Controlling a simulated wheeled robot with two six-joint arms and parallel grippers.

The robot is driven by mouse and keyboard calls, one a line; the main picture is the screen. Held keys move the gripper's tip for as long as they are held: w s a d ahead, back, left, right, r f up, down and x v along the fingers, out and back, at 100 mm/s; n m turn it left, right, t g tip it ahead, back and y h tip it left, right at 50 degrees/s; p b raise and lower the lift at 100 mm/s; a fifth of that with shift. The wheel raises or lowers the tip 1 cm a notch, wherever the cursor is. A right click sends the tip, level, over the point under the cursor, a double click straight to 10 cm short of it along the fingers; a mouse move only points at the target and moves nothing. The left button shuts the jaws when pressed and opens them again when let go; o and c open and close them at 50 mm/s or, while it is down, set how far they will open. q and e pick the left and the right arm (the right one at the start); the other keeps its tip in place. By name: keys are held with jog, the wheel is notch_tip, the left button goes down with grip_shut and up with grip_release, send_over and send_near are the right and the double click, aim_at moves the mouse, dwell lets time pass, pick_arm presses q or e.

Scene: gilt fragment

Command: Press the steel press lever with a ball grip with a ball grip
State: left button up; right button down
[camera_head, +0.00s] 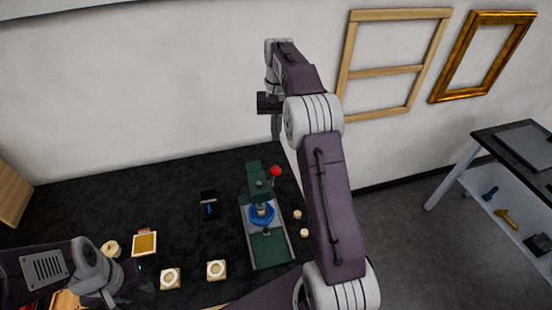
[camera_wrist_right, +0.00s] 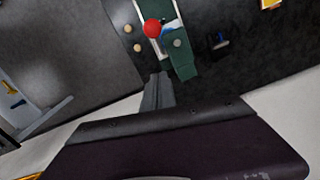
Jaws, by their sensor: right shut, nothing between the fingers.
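The green press (camera_head: 270,250) stands on the dark table, with a blue part (camera_head: 262,214) in its middle. Its lever ends in a red ball grip (camera_head: 276,171) at the back right of the press. The red ball (camera_wrist_right: 152,28) also shows in the right wrist view, beyond the fingertips. My right gripper (camera_head: 276,138) points down, shut and empty, above and behind the ball, with a gap between them in the picture. Its closed fingers (camera_wrist_right: 158,80) show in the wrist view. My left gripper (camera_head: 122,288) is low at the left; its finger opening is unclear.
Two small round knobs (camera_head: 298,215) lie right of the press. Square pieces with round centres (camera_head: 216,270), a gold-faced block (camera_head: 145,243) and a small black holder (camera_head: 209,204) lie left of it. A white wall is behind; a side bench (camera_head: 520,150) stands at right.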

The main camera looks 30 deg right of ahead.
pick_arm(q)
jog(key=shift+r+p, duration=0.6)
jog(key=shift+p, duration=0.15)
pick_arm(e)
jog(key=s+a+f, duration=0.2)
jog(key=s+f, duration=0.2)
jog(key=f, duration=0.2)
jog(key=shift+w+f, duration=0.1)
jog(key=shift+w, duration=0.05)
